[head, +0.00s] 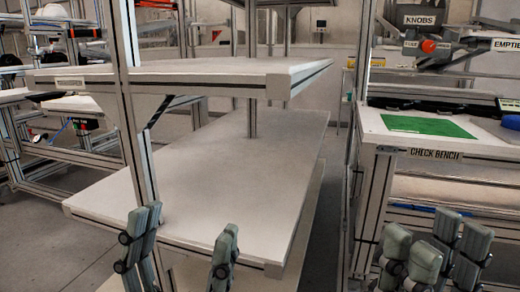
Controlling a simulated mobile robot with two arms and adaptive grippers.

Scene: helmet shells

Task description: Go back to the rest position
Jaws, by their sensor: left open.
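My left gripper (183,250) is at the bottom, left of centre, in front of the low shelf. Its grey-green fingers stand upright and wide apart, with nothing between them. My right gripper (435,257) is at the bottom right, in front of the check bench (385,145). Its fingers point up close together, and I cannot tell whether they are open or shut. I see nothing held in it. The lower parts of both grippers are cut off by the bottom edge.
A metal-framed rack with an empty upper shelf (190,78) and an empty lower shelf (215,185) stands ahead. A green mat (428,126) lies on the check bench. A knobs bin (420,40) is above it. Another bench with a white helmet shell (50,14) is at the left.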

